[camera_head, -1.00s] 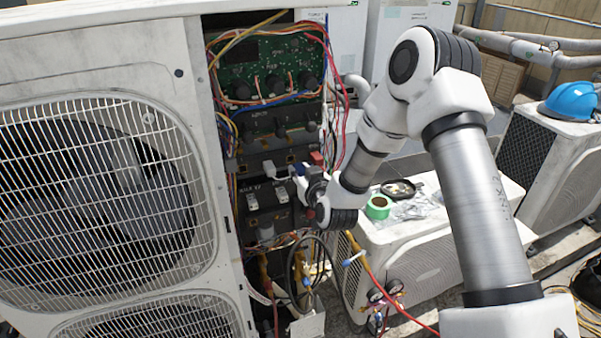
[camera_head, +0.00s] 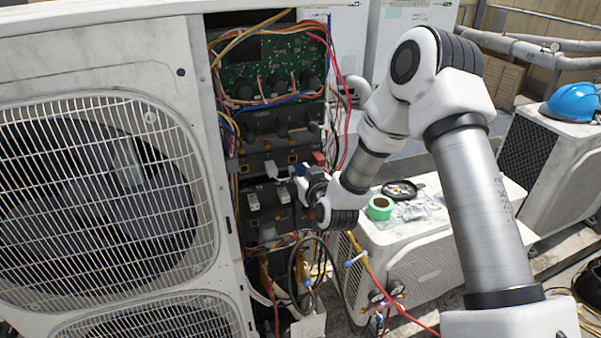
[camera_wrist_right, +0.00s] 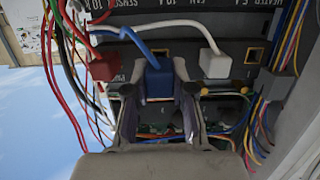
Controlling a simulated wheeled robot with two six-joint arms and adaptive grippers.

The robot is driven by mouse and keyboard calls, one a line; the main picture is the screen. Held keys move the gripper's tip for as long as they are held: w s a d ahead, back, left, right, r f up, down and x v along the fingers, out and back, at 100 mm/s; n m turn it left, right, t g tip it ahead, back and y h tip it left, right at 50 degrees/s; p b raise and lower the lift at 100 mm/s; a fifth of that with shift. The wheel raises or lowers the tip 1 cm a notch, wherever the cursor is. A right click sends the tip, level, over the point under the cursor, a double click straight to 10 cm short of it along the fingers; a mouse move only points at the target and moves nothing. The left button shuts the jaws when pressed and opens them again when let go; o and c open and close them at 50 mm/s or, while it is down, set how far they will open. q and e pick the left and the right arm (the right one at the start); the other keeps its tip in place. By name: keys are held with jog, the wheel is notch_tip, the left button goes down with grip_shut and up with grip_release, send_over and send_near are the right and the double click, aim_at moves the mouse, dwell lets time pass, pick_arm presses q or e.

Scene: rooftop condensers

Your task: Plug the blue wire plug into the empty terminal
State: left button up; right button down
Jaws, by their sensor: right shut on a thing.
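My right gripper (camera_head: 303,180) reaches into the open wiring bay from the right. In the right wrist view it (camera_wrist_right: 160,104) is shut on the blue wire plug (camera_wrist_right: 159,82), with a finger on each side. The blue plug (camera_head: 299,169) is at the front of the dark terminal block (camera_wrist_right: 190,48), between the red plug (camera_wrist_right: 104,67) and the white plug (camera_wrist_right: 213,63). A blue wire runs up from the plug. My left gripper is not in view.
Loose wires (camera_wrist_right: 72,75) hang close beside the gripper, with a wire bundle (camera_wrist_right: 275,85) on the other side. The green circuit board (camera_head: 262,70) is above. The large fan unit (camera_head: 100,190) borders the bay. Green tape (camera_head: 379,208) lies on the low unit at right.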

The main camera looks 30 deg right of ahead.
aim_at(297, 165)
jog(key=shift+r+b+x, duration=0.15)
jog(key=shift+x, duration=0.65)
jog(key=shift+r+b+x, duration=0.15)
jog(key=shift+x, duration=0.65)
dwell(1.0)
jog(key=shift+w+r, duration=0.1)
jog(key=shift+w, duration=0.1)
jog(key=c, duration=0.9)
grip_release()
jog(key=v, duration=1.1)
jog(key=shift+s, duration=0.4)
